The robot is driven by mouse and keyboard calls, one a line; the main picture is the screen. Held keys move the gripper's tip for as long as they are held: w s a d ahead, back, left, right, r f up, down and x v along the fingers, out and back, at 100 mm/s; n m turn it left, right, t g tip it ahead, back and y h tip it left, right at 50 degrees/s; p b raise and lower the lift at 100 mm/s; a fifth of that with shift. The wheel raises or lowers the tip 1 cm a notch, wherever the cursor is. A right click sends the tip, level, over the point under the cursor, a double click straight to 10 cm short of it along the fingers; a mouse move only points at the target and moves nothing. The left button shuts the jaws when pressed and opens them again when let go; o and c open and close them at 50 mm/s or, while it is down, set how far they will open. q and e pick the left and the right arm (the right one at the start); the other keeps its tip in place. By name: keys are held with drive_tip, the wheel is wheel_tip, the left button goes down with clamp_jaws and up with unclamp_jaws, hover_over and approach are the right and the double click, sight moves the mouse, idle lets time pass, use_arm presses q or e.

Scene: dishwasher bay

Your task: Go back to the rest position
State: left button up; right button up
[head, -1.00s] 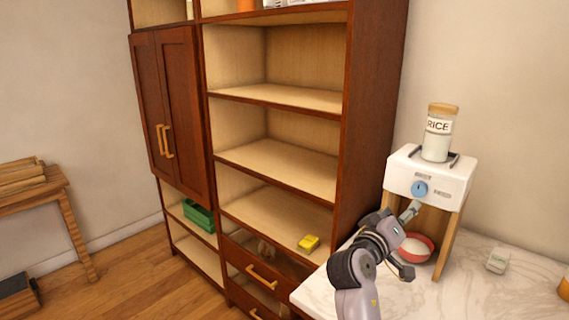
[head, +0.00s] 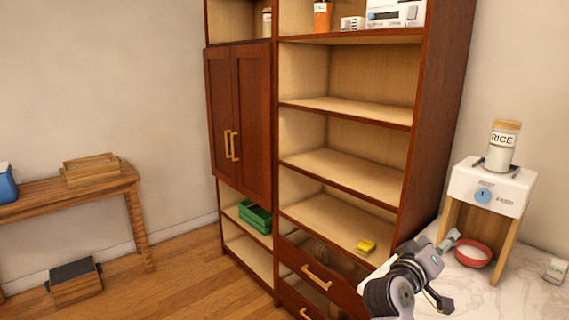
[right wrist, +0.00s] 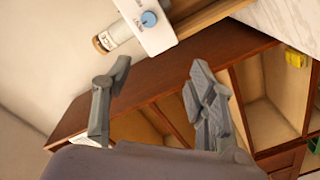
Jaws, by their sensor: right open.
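My right gripper (head: 448,272) is at the lower right of the head view, above the left edge of the marble counter and left of the red bowl. In the right wrist view the gripper (right wrist: 160,95) shows its two fingers spread apart with nothing between them. The red bowl (head: 472,262) has white contents and sits in front of the rice dispenser (head: 490,187), apart from the gripper. The dispenser also shows at the top of the right wrist view (right wrist: 150,38). My left gripper is in neither view.
The marble counter (head: 515,290) is at the lower right. A tall brown shelf (head: 440,130) stands left of it, holding a yellow item (head: 366,247) and a green crate (head: 256,217). A wooden table (head: 100,192) is at the left.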

drive_tip(key=w+a+f+n+y, duration=0.1)
drive_tip(key=a+f+n+y, duration=0.15)
drive_tip(key=f, duration=0.95)
drive_tip(key=w+a+f+n+y, duration=0.2)
drive_tip(key=a+f+y, duration=0.1)
drive_tip(key=f, duration=1)
drive_tip(key=s+a+f+n+g+y, duration=0.15)
drive_tip(key=s+f, duration=0.25)
drive_tip(key=f, duration=0.4)
drive_tip(key=s+a+f+m+g+y, duration=0.1)
drive_tip(key=s+a+f+y, duration=0.15)
drive_tip(key=f, duration=0.45)
drive_tip(key=s+a+f+n+g+y, duration=0.1)
drive_tip(key=s+f, duration=0.3)
drive_tip(key=f, duration=0.4)
drive_tip(key=s+a+f+m+g+y, duration=0.15)
drive_tip(key=s+f+g, duration=0.25)
drive_tip(key=s+f, duration=1.4)
drive_tip(key=s+d+f+m+g, duration=0.1)
drive_tip(key=s+f+g, duration=0.1)
drive_tip(key=s, duration=1.2)
drive_tip(key=s+d+f+m+g+y, duration=0.1)
drive_tip(key=s+f, duration=0.4)
drive_tip(key=s, duration=0.9)
drive_tip(key=shift+d+g, duration=0.35)
drive_tip(key=shift+d, duration=0.1)
drive_tip(key=shift+s, duration=0.1)
